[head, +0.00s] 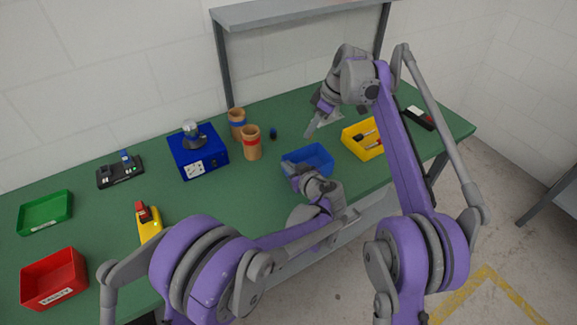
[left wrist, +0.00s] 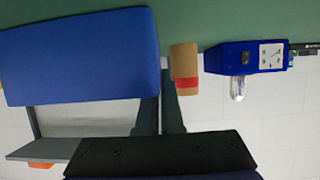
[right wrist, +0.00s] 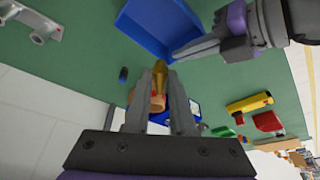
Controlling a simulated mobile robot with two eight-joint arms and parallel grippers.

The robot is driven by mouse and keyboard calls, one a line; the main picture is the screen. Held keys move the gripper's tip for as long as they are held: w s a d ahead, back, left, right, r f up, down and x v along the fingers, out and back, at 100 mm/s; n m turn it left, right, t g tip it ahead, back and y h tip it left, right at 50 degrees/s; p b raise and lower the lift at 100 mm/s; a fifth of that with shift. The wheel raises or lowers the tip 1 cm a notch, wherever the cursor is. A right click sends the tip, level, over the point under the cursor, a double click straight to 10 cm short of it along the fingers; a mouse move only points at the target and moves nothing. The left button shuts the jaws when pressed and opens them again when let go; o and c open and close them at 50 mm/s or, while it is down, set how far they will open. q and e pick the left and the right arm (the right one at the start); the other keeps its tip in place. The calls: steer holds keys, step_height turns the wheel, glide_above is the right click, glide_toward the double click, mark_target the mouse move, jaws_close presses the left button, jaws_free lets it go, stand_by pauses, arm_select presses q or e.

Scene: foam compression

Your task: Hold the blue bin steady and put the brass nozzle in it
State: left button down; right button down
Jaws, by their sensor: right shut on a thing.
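The blue bin (head: 318,157) sits near the front edge of the green table; it also shows in the right wrist view (right wrist: 150,28). My left gripper (head: 292,168) is at the bin's near left side. In the left wrist view its fingers (left wrist: 161,105) are close together at the edge of the bin's wall (left wrist: 80,55), and one fingertip is hidden behind the bin. My right gripper (head: 311,130) is above the table behind the bin. In the right wrist view its fingers (right wrist: 161,100) are shut on the brass nozzle (right wrist: 161,72), apart from the bin.
A yellow bin (head: 353,147) with items stands right of the blue bin. Two cardboard tubes (head: 251,146) and a blue device (head: 190,160) stand to the left. A yellow tool (head: 149,229), green tray (head: 45,211) and red bin (head: 53,278) are farther left.

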steer(key=shift+f, duration=5.3)
steer(key=c, duration=0.7)
jaws_free()
steer(key=shift+r, duration=0.1)
steer(key=v, duration=1.2)
arm_select(q)
steer(key=c, duration=1.5)
jaws_free()
steer(key=o, duration=0.5)
